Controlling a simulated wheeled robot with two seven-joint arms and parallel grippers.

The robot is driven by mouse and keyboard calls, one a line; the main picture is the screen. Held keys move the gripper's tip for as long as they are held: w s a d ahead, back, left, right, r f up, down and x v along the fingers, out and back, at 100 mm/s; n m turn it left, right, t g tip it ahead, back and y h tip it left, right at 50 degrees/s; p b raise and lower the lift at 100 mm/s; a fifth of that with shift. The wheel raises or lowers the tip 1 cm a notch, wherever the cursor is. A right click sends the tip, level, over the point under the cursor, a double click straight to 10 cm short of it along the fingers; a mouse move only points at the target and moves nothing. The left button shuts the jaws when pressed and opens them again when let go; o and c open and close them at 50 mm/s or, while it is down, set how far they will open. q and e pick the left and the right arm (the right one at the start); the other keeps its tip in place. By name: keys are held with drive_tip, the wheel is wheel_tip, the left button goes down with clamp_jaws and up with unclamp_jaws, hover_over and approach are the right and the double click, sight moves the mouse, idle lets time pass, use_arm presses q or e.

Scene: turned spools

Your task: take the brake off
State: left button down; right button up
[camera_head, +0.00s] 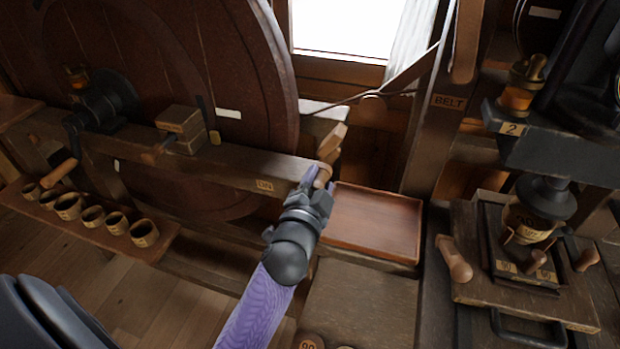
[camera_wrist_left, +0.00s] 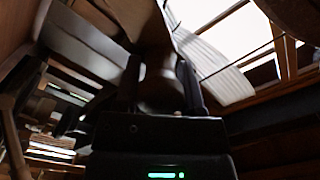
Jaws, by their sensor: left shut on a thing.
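The large dark wooden wheel (camera_head: 225,70) stands behind a long wooden beam (camera_head: 225,170). A small plate marked "ON" (camera_head: 264,186) is on the beam's front. A short wooden lever (camera_head: 332,141) stands up at the beam's right end, and I take it for the brake lever. My left gripper (camera_head: 320,178) is shut on the lower part of this lever, which is partly hidden by the fingers. In the left wrist view, a rounded brown thing (camera_wrist_left: 161,92) sits between the dark fingers, in shadow. My right gripper is not in view.
An empty reddish tray (camera_head: 375,215) lies just right of my left gripper. A post marked "BELT" (camera_head: 430,120) stands behind it. Several small cups (camera_head: 92,217) stand on a low shelf at left. A board with a spool-like piece (camera_head: 530,217) is at right.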

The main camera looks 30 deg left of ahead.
use_arm(q)
drive_tip(key=shift+d+f, duration=0.15)
idle(0.3)
drive_tip(key=c, duration=0.5)
unclamp_jaws()
drive_tip(key=o, duration=0.3)
drive_tip(key=shift+d, duration=0.15)
